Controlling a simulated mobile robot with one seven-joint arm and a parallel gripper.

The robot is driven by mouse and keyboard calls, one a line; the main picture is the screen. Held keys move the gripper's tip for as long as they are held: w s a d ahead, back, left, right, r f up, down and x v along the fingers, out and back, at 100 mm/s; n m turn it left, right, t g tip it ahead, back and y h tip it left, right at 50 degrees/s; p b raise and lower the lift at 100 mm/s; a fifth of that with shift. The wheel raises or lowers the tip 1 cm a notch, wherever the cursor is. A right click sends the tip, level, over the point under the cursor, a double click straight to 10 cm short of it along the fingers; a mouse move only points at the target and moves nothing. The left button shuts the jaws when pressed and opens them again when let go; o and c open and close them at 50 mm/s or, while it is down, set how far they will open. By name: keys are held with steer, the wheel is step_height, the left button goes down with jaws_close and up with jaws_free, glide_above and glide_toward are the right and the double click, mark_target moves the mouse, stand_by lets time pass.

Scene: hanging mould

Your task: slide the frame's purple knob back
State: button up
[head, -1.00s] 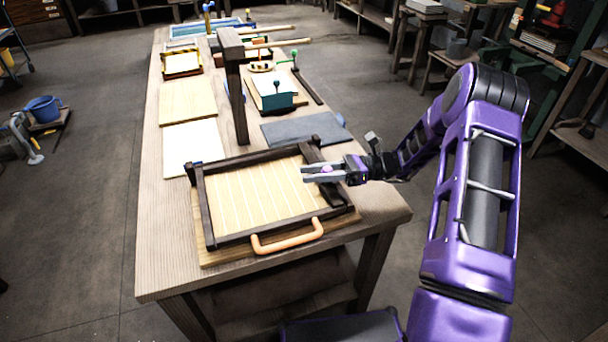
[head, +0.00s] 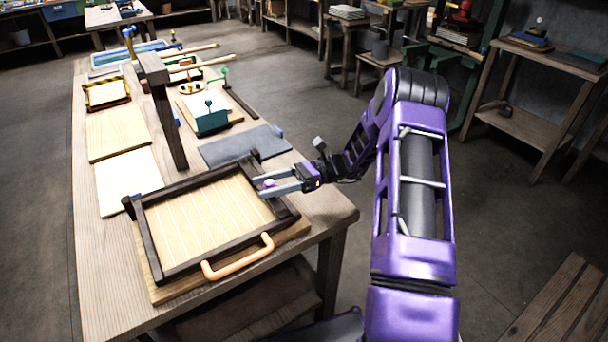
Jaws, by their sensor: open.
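The dark wooden frame (head: 160,264) lies on a pale slatted mould on the table, with an orange handle (head: 238,258) at its front edge. A small purple knob (head: 269,184) shows at the frame's right side, between the two fingers of my gripper (head: 261,186). My gripper is open and reaches in from the right, its fingers pointing left over the frame's right rail. The fingers lie on either side of the knob; I cannot tell whether they touch it. The knob's base is hidden by the fingers.
A dark upright post with an arm (head: 168,120) stands behind the frame. A grey slab (head: 243,147) lies behind my gripper, and a white sheet (head: 128,180) lies to the back left. The wooden table (head: 97,285) has bare surface at front left.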

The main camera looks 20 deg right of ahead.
steer(key=d, duration=1.5)
steer(key=shift+w, duration=0.25)
